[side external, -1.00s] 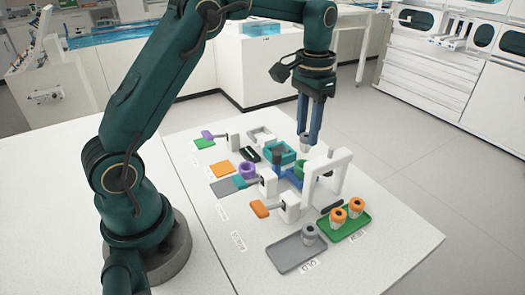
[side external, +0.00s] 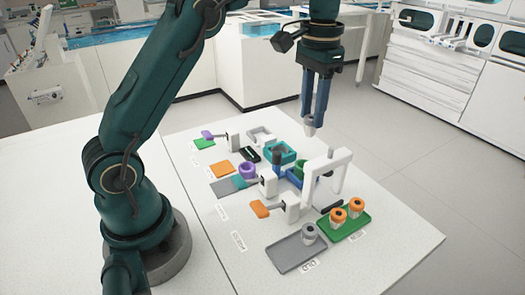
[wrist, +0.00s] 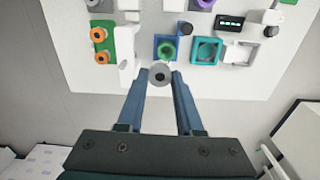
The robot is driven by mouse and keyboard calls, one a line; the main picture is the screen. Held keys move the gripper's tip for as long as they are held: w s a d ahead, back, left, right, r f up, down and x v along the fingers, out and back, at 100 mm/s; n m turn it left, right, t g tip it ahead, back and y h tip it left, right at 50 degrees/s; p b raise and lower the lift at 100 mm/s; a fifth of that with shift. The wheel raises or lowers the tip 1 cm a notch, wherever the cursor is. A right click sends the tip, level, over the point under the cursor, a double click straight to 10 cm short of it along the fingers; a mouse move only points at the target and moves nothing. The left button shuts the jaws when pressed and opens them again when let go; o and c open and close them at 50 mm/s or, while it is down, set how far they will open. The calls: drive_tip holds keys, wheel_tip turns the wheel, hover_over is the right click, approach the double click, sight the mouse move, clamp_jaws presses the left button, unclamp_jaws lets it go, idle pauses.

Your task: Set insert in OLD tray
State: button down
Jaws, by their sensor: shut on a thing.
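My gripper (side external: 313,112) is shut on a small grey-and-white insert (side external: 309,131) and holds it in the air, above and behind the white arch. In the wrist view the insert shows as a grey ring with a dark centre (wrist: 160,79) between the blue fingertips. The OLD tray (side external: 285,257) is the flat grey tray at the table's front, well away from my gripper. One grey-topped insert (side external: 309,235) stands upright at its right end.
A green tray (side external: 351,232) with two orange-topped inserts lies right of the OLD tray. A white arch (side external: 339,175) stands behind them. A blue holder with a green ring (wrist: 167,48), a teal frame (wrist: 206,50) and clamps with coloured handles crowd the middle. The grey tray's left part is bare.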

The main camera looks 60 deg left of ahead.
drive_tip(key=s+d+m, duration=0.6)
drive_tip(key=s+d, duration=0.7)
drive_tip(key=s, duration=0.1)
drive_tip(key=shift+f, duration=6.35)
drive_tip(key=shift+f, duration=0.15)
drive_tip(key=shift+c, duration=2.4)
unclamp_jaws()
